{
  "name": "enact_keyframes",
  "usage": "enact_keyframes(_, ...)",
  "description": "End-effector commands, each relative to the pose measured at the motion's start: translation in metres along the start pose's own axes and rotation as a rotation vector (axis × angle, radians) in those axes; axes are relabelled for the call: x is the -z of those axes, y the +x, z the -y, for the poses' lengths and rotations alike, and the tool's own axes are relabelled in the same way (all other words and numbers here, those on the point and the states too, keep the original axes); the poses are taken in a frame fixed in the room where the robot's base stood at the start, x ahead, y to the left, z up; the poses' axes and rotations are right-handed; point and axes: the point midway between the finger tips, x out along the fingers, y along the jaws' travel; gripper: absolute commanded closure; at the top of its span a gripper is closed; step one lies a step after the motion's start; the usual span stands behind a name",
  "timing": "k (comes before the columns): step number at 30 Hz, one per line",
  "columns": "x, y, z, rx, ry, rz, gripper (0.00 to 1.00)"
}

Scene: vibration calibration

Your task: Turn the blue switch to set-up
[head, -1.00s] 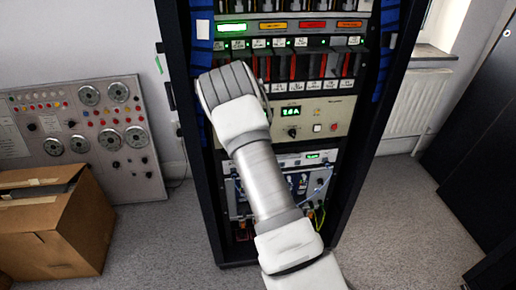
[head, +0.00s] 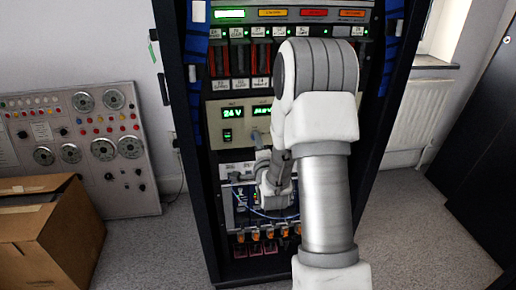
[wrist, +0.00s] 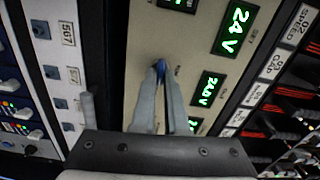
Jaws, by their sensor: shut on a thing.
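The blue switch (wrist: 160,65) is a small knob on the beige panel (wrist: 190,45) in the wrist view. My gripper (wrist: 161,78) is shut on it, with one grey finger on each side. The fingers cover most of the switch, so its setting cannot be read. In the head view the beige panel (head: 213,125) sits in the middle of the rack. My arm hides its right part, and the switch cannot be made out there.
Green displays (wrist: 238,27) sit close to the fingers on the panel. Red-fronted modules (head: 236,62) fill the rack above, and cabled units (head: 250,205) sit below. The dark rack frame (head: 185,110) borders the left. A cardboard box (head: 75,235) stands on the floor at left.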

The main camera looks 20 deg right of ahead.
Motion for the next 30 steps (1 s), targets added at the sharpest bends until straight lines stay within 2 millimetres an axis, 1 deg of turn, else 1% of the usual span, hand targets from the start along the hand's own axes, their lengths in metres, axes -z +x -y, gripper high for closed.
enact_keyframes(1,-0.0007,-0.0004,-0.0025,0.000,0.023,0.002,1.00)
enact_keyframes(9,-0.0010,-0.0005,-0.0012,-0.001,0.101,0.002,1.00)
enact_keyframes(24,-0.0014,-0.0005,-0.0009,-0.002,0.116,0.003,1.00)
enact_keyframes(25,-0.0014,-0.0005,-0.0009,-0.002,0.116,0.003,0.83)
enact_keyframes(29,-0.0010,-0.0003,-0.0008,-0.002,0.115,0.002,0.60)
enact_keyframes(30,-0.0009,-0.0003,-0.0008,-0.002,0.115,0.002,0.59)
